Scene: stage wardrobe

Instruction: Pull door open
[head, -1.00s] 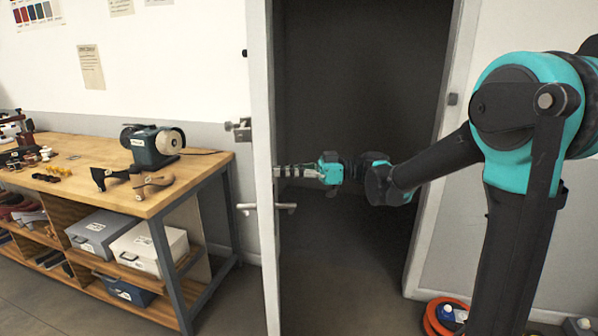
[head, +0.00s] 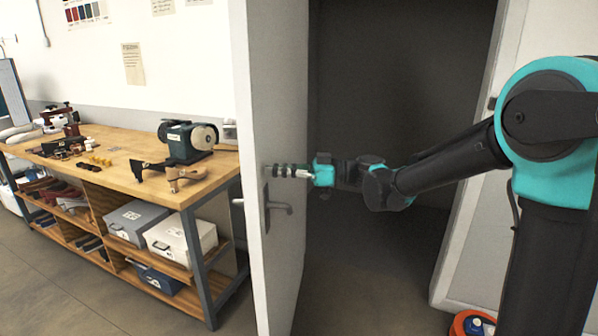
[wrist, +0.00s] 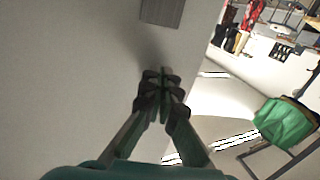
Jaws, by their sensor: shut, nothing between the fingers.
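The door (head: 272,90) is a pale grey panel standing ajar, seen from its edge and its inner face in the head view. Its lever handle (head: 279,208) sits on a plate on that inner face. My gripper (head: 272,171) is shut and empty, its fingertips at the inner face just above the handle. Whether the fingertips touch the door cannot be told. In the wrist view my gripper (wrist: 160,80) points along the pale door face (wrist: 70,70), with a grey plate (wrist: 162,12) ahead of it.
A dark doorway (head: 400,90) opens behind my arm. A wooden workbench (head: 120,170) with a grinder (head: 188,142) stands to the left of the door, with boxes on its lower shelf. An orange round object (head: 470,323) lies on the floor at lower right. A green bag (wrist: 285,122) shows in the wrist view.

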